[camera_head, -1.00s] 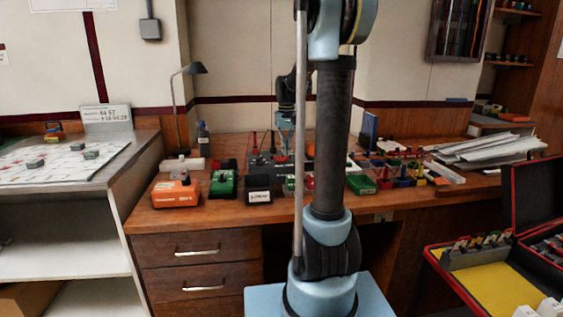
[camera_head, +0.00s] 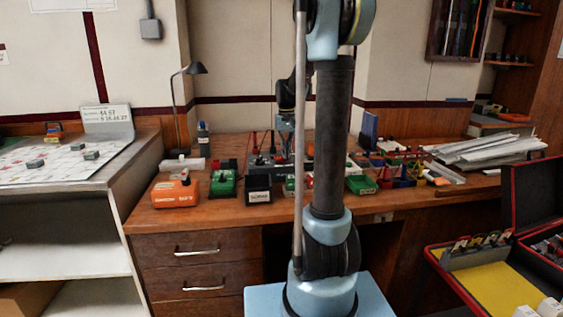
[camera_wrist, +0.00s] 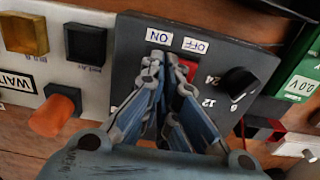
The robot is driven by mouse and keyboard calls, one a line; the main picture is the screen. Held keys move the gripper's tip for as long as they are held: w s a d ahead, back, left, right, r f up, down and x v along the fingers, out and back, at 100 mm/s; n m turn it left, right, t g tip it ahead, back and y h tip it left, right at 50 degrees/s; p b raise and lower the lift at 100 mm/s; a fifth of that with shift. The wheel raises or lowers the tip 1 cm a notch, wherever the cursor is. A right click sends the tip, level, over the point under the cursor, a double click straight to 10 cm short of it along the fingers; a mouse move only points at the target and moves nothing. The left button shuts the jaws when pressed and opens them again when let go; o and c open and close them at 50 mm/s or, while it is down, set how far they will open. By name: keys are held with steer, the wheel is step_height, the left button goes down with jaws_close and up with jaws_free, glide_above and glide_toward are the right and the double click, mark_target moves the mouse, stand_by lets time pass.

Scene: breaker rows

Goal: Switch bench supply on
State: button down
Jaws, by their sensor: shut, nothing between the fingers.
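The bench supply (camera_wrist: 230,62) is a dark grey box in the wrist view, with ON and OFF labels and a black dial (camera_wrist: 240,82) marked 6, 12 and 24. A red switch (camera_wrist: 188,68) sits below the labels, partly hidden by my fingers. My gripper (camera_wrist: 170,76) is shut and empty, its tips over the switch area. I cannot tell whether they touch it, or which way the switch is set. In the head view the supply (camera_head: 262,160) stands on the bench, partly hidden by my arm.
In the wrist view, a light box with an orange knob (camera_wrist: 52,115) and dark and yellow buttons lies left of the supply. A green unit (camera_wrist: 298,88) is on its right. In the head view, an orange box (camera_head: 175,193) and other small units line the wooden bench (camera_head: 222,222).

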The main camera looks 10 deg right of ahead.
steer(key=shift+f, duration=0.35)
stand_by(0.3)
steer(key=shift+r, duration=3.5)
